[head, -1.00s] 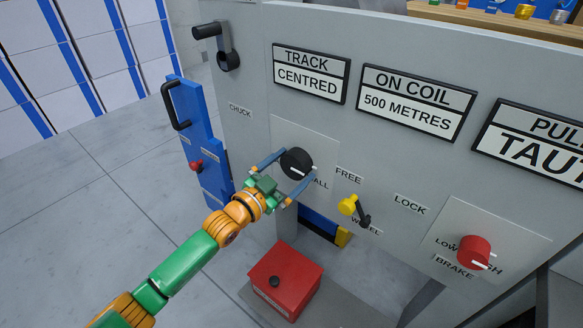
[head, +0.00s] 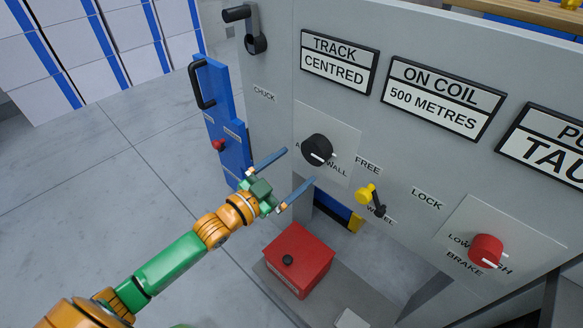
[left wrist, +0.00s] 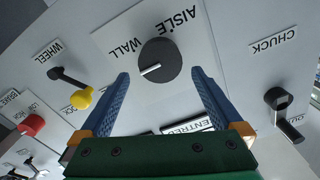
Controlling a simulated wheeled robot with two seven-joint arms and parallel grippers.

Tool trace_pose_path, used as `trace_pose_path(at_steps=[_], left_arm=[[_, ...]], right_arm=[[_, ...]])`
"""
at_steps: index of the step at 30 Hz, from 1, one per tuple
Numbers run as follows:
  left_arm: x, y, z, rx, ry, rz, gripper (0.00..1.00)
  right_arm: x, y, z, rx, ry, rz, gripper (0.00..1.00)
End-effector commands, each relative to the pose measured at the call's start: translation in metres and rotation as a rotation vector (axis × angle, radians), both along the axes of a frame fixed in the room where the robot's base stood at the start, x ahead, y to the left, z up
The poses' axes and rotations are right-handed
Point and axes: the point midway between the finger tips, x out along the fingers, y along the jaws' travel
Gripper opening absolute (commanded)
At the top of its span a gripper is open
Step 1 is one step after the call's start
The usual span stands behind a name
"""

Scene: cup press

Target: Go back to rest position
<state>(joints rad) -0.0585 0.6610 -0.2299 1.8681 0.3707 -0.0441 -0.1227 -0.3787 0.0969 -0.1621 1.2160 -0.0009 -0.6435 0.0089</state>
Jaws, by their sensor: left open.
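My left gripper (head: 284,172) is open and empty, with its two blue fingers spread apart, below and left of a black knob (head: 317,149) on the grey machine panel. In the left wrist view the black knob (left wrist: 159,63) shows beyond the gap between the fingers (left wrist: 163,85), clear of both. Its white pointer line is directed toward the WALL label. My left arm reaches in from the lower left. My right gripper is not in view.
The grey panel (head: 420,170) also carries a yellow-and-black lever (head: 369,195), a red knob (head: 486,251) and a black crank handle (head: 250,30). A red box (head: 299,258) stands below. A blue unit (head: 221,110) stands left. Grey floor (head: 90,210) lies open at left.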

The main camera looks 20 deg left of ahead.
Motion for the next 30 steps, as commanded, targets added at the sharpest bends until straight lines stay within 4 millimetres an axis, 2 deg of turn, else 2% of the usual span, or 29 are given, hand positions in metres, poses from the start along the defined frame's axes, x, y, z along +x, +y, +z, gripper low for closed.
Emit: trace_pose_path(at_steps=[5, 7, 8, 10, 11, 12, 14, 15, 17, 18, 21, 24, 27, 30], left_arm=[[0.0, 0.0, 0.0, 0.0, 0.0, 0.0, 1.0], [0.001, 0.002, 0.002, 0.0, 0.016, 0.01, 1.0], [0.001, 0.006, 0.003, -0.001, 0.038, 0.025, 1.0], [-0.001, 0.021, -0.001, 0.001, 0.144, 0.089, 1.0], [-0.005, 0.03, -0.007, 0.004, 0.212, 0.126, 1.0], [-0.017, 0.041, -0.019, 0.008, 0.321, 0.18, 1.0], [-0.049, 0.054, -0.043, 0.018, 0.505, 0.256, 1.0], [-0.078, 0.058, -0.059, 0.026, 0.631, 0.298, 1.0], [-0.134, 0.057, -0.079, 0.041, 0.823, 0.349, 1.0], [-0.176, 0.053, -0.087, 0.053, 0.95, 0.372, 1.0], [-0.27, 0.036, -0.099, 0.082, 1.204, 0.4, 1.0], [-0.338, 0.02, -0.098, 0.107, 1.37, 0.401, 1.0], [-0.375, 0.01, -0.096, 0.122, 1.461, 0.398, 1.0], [-0.388, 0.006, -0.099, 0.127, 1.492, 0.396, 1.0]], right_arm=[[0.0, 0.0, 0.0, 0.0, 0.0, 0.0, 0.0], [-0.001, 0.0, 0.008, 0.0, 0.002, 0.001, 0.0], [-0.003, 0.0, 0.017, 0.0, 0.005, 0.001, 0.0], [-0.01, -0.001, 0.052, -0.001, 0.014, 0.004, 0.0], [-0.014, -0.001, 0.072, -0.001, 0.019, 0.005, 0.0], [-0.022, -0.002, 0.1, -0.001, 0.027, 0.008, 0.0], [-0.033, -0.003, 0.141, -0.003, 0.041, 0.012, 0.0], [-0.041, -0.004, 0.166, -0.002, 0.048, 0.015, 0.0], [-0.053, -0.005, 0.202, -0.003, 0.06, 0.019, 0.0], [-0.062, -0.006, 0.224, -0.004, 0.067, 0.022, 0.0], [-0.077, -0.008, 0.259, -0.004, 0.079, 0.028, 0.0], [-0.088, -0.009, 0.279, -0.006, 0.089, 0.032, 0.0], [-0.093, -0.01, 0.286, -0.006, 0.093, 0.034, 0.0], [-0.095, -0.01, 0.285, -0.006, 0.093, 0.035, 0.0]])
